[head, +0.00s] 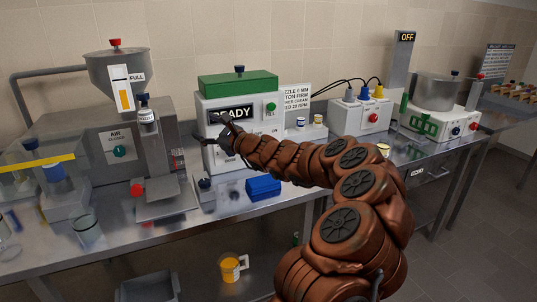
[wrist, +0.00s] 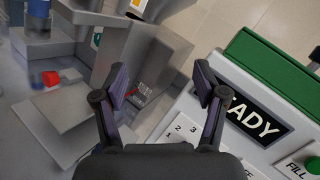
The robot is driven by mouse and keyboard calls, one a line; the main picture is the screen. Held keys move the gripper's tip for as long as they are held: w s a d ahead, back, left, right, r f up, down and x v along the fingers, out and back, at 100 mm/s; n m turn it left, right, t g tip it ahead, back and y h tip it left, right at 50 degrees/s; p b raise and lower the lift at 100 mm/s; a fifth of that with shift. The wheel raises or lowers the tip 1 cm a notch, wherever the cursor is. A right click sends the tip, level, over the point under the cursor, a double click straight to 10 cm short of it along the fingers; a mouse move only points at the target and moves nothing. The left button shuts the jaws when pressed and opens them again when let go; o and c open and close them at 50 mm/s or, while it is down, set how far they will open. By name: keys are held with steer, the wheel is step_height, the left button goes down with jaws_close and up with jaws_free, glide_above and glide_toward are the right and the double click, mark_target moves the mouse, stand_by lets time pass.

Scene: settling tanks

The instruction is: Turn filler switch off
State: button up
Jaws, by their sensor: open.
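The grey filling machine (head: 165,130) stands at the left of the bench, with a hopper (head: 117,72) marked FULL. A teal knob (head: 119,151) sits on its front under a small label. In the wrist view, a grey side panel (wrist: 165,60) carries a small label and a small red part (wrist: 134,92), perhaps a switch, close to the left finger. Its position cannot be read. My gripper (head: 212,134) is open and empty in front of the READY box; in the wrist view its fingers (wrist: 160,80) stand apart before the panel's edge.
The white box (head: 250,105) with a green lid and READY display is close on the gripper's right. A blue block (head: 263,187) lies on the bench. A glass (head: 87,230) stands at front left. A white box with cables (head: 360,115) is farther right.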

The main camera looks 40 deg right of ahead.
steer(key=s+d+f+m+h, duration=0.2)
steer(key=d+f+m+h, duration=0.1)
steer(key=d, duration=0.5)
steer(key=s+d+f+m+g+h+b, duration=0.1)
steer(key=d+f+m+h, duration=0.3)
steer(key=d+f, duration=0.4)
steer(key=s+d+f+m+g+h+b, duration=0.1)
steer(key=s+d+f+m+h, duration=0.2)
steer(key=d, duration=0.6)
step_height(320, 180, down, 2)
steer(key=shift+s+d+f+m+h, duration=0.1)
steer(key=shift+f+m+h, duration=0.15)
steer(key=shift+m, duration=0.65)
steer(key=shift+p+x, duration=0.35)
steer(key=shift+x, duration=0.6)
steer(key=shift+p+x, duration=0.6)
steer(key=shift+x, duration=2.15)
steer(key=shift+r, duration=0.1)
steer(key=c, duration=1.1)
